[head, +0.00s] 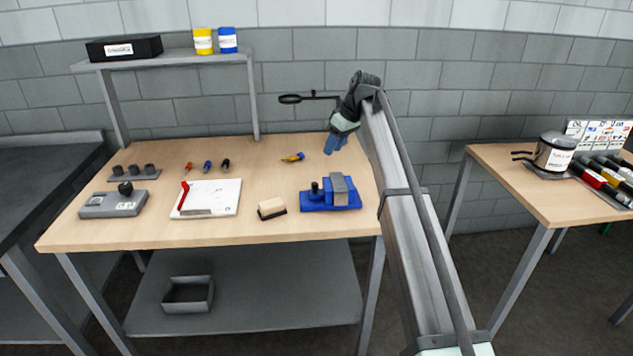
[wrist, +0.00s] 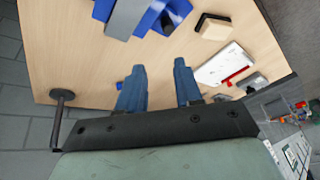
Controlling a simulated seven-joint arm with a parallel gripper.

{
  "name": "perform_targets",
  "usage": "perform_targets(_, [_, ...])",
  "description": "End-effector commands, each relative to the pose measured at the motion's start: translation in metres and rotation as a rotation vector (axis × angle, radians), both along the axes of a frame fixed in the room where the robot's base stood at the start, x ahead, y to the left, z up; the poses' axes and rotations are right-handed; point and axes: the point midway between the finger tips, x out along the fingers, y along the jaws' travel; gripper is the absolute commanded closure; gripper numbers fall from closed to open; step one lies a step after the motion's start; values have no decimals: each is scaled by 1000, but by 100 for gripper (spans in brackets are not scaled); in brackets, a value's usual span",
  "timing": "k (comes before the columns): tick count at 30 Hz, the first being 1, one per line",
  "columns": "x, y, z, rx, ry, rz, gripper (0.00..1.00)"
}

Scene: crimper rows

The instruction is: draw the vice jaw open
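The blue vice (head: 331,193) stands at the right front of the wooden bench, with a grey block-shaped part and a dark knob on its blue base. In the wrist view the vice (wrist: 140,17) is at the top edge, partly cut off. Whether its jaw is open cannot be told at this size. My gripper (head: 335,143) is above the back right of the bench, behind the vice and apart from it. In the wrist view its two blue fingers (wrist: 159,85) are spread with nothing between them.
A wooden-backed brush (head: 272,208) and a white board (head: 207,198) with a red tool lie left of the vice. Several small screwdrivers (head: 207,166) lie behind them. A dark lamp-like arm (head: 308,98) is near my gripper at the back.

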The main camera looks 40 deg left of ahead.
Motion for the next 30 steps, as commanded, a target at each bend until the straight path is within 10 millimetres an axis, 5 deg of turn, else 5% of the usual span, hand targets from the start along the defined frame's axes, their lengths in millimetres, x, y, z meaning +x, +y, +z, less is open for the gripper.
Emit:
perform_targets(6, [-10,-5,-1,6,-40,236,65])
perform_targets(14, [-12,-2,-9,13,-63,300,65])
perform_targets(30, [-26,29,-90,13,-63,296,65])
